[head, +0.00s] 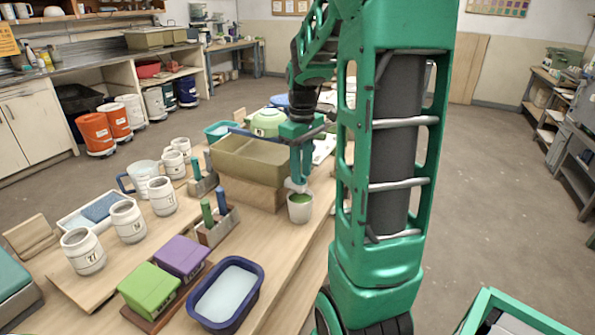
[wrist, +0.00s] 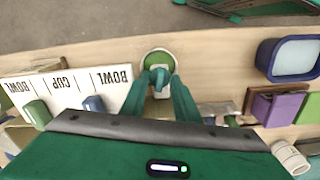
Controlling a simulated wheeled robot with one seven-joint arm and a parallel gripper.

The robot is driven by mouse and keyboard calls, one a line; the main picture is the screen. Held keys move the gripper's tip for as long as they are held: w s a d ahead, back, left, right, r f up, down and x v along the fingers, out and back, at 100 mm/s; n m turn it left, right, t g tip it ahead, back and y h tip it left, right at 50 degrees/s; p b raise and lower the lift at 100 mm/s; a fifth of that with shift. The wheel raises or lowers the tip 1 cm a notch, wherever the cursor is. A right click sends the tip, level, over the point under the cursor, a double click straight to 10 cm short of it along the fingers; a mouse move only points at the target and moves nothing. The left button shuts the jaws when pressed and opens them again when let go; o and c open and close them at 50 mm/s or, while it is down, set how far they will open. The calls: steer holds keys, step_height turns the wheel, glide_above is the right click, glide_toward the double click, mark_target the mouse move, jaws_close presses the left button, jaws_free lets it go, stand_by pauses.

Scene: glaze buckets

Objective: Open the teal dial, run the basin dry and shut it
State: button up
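The olive basin (head: 262,163) stands on a wooden block at the table's right edge, in the head view. A pale cup (head: 300,207) with green liquid in it stands below my gripper (head: 299,176), in front of the block. In the wrist view, the cup (wrist: 158,54) is just beyond my fingertips. A small teal piece, seemingly the dial (wrist: 160,77), sits between the fingertips of my gripper (wrist: 161,84). The fingers flank it closely; whether they grip it is unclear. The basin itself is hidden in the wrist view, and its liquid level is hard to tell.
A blue tub (head: 227,292) of pale liquid, a purple box (head: 183,257) and a green box (head: 150,290) stand near the table's front. Several white mugs (head: 129,221) stand at the left. A label board (wrist: 65,92) reads BOWL, CUP, BOWL. Floor is clear right of the table.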

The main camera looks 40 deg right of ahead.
steer(key=shift+f, duration=0.1)
steer(key=shift+c, duration=0.7)
jaws_close()
steer(key=shift+a, duration=0.15)
steer(key=shift+m, duration=0.4)
steer(key=m, duration=1.1)
steer(key=shift+w+a, duration=0.1)
steer(key=shift+m, duration=1.6)
steer(key=shift+w, duration=0.1)
